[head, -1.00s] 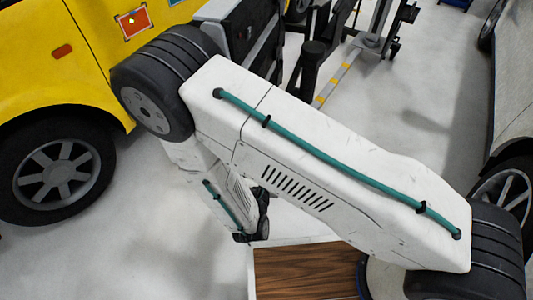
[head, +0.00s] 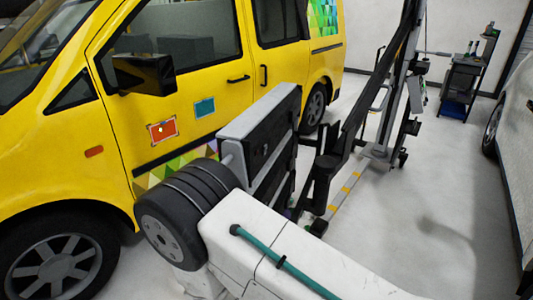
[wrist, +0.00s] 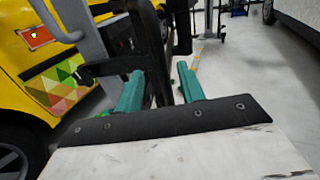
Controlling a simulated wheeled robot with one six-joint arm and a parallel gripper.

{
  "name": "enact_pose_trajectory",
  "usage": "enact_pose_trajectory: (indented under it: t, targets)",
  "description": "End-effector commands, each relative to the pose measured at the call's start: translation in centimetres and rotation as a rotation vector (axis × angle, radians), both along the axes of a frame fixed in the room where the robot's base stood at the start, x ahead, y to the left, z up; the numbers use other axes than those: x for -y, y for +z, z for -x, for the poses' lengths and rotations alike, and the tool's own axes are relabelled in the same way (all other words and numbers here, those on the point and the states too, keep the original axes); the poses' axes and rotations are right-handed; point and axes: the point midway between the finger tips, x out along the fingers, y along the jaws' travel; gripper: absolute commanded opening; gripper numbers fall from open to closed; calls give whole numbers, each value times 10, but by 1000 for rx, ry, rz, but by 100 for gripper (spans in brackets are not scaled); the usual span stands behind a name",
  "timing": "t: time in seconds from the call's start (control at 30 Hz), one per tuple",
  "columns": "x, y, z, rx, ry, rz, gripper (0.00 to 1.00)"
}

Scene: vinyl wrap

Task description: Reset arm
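My white arm (head: 300,262) with a green hose along it reaches up from the bottom of the head view to a dark ribbed joint. My gripper is out of frame in the head view. In the wrist view, the two green fingers of my gripper (wrist: 160,72) stand apart with a gap between them. No held object shows in the gap; a dark upright part shows behind it.
A yellow van (head: 190,105) fills the left, with an orange patch (head: 162,131) and a teal patch (head: 204,107) on its door. A grey-black unit (head: 262,140) and a lift post (head: 390,95) stand close beyond my arm. Clear floor (head: 440,200) lies right, before a pale car (head: 518,150).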

Motion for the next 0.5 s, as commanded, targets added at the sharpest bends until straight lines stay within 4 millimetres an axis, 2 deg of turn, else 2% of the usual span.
enact_pose_trajectory:
  t: [0.17, 0.5]
  targets:
    - [34, 1, 13, -24, -154, 51, 39]
    - [106, 88, 36, 1, -709, -94, 39]
